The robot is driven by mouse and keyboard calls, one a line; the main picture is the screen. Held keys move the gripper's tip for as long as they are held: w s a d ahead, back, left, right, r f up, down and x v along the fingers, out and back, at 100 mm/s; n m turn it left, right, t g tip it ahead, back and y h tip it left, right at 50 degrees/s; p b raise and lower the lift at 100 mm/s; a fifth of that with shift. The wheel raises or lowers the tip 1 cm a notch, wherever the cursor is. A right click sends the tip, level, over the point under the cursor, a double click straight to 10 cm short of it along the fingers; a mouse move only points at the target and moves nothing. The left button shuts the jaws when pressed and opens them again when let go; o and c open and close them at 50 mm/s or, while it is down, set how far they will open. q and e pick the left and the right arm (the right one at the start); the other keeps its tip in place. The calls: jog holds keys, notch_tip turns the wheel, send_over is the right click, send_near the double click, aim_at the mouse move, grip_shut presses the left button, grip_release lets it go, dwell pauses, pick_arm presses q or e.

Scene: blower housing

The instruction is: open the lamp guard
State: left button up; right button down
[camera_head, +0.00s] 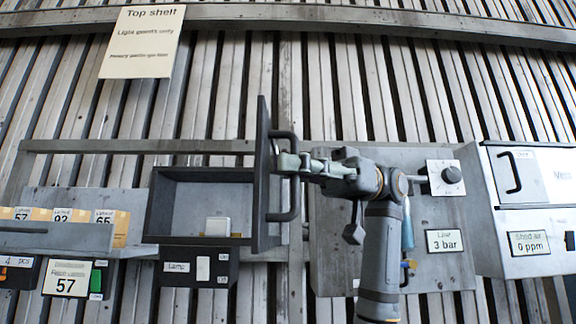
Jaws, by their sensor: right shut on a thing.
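The lamp guard (262,185) is a dark hinged panel on the right side of an open dark box (160,213). It stands swung out, seen nearly edge-on, and the box's inside shows. A small pale block (217,227) sits low inside the box. The guard has a dark bar handle (292,207) on its right-hand face. My right gripper (289,163) is shut on the handle near its upper part; its fingers hide a bit of the bar. My left gripper is not in view.
A "Lamp" plate (178,267) with a white switch (203,268) is below the box. A bin shelf (60,240) is at left.

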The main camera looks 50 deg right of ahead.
jog(key=shift+r, duration=0.15)
jog(key=c, duration=1.7)
grip_release()
jog(key=shift+w, duration=0.1)
jog(key=shift+d, duration=0.3)
jog(key=d, duration=0.2)
jog(key=s+d, duration=0.1)
jog(key=d, duration=0.4)
jog(key=shift+s, duration=0.15)
jog(key=shift+a, duration=0.1)
